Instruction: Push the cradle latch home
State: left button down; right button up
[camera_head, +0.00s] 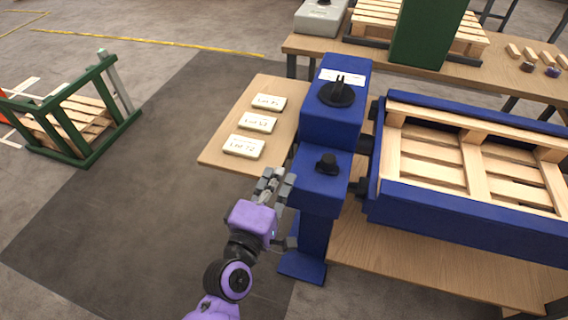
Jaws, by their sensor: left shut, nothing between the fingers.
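The blue cradle (450,235) on the right holds a wooden pallet (432,146). A blue stand (330,122) is beside its left end, with black fittings between them. A black knob (327,163) sits on the stand's lower step, and a black disc with an upright fin (337,94) on its upper step. I cannot tell which part is the latch. My left gripper (274,178) is shut and empty, just left of the lower step in the picture; whether it touches the stand is unclear. My right gripper is not in view.
A wooden shelf left of the stand holds three labelled cards (257,122). A bench (310,47) at the back carries a grey case (320,17), a green panel (428,32) and small blocks. A green frame with slats (75,118) stands far left. The dark floor mat (130,190) is clear.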

pick_arm(q)
jog(key=v, duration=0.5)
jog(key=shift+d, duration=0.15)
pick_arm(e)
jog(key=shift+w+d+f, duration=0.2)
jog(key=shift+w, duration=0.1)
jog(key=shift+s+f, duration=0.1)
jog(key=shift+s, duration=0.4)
